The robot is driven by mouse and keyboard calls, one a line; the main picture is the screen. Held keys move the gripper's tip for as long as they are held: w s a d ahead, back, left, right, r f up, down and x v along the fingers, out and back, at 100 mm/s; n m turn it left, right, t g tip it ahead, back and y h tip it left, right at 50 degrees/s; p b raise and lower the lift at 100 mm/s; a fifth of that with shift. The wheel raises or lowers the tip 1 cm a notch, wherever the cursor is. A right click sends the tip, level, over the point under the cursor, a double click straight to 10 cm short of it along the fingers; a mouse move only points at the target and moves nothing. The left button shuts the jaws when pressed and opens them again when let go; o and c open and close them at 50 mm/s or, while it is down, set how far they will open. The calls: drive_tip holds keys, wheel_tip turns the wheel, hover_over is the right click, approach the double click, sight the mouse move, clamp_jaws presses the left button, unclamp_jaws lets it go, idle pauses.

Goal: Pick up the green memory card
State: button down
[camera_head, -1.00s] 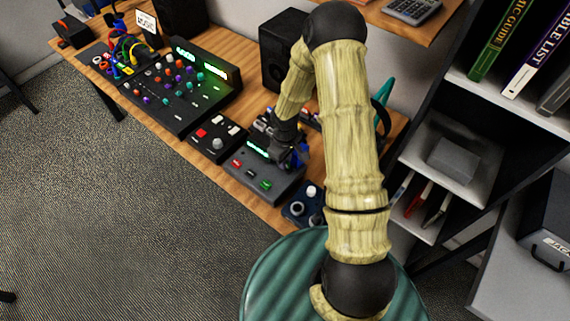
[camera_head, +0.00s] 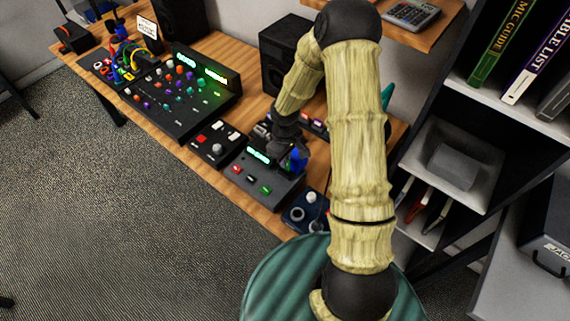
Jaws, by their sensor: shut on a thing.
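A small green piece (camera_head: 265,189), which looks like the green memory card, shows on the front right of a dark device (camera_head: 282,198) with a lit display. Red and white pieces sit to its left. My gripper (camera_head: 294,160) is low at the device's back right corner, up and to the right of the green piece and apart from it. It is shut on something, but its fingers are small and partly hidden. A blue patch shows at its tips; I cannot tell whether it is the held thing.
A small controller (camera_head: 219,138) and a large mixer (camera_head: 183,93) stand to the left on the wooden desk (camera_head: 232,197). A black speaker (camera_head: 285,60) stands behind. A knob box (camera_head: 305,212) is in front right; shelves (camera_head: 448,160) are at right.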

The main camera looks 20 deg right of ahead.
wheel_tip(320, 180, up, 6)
drive_tip(key=shift+r, duration=0.1)
idle(0.7)
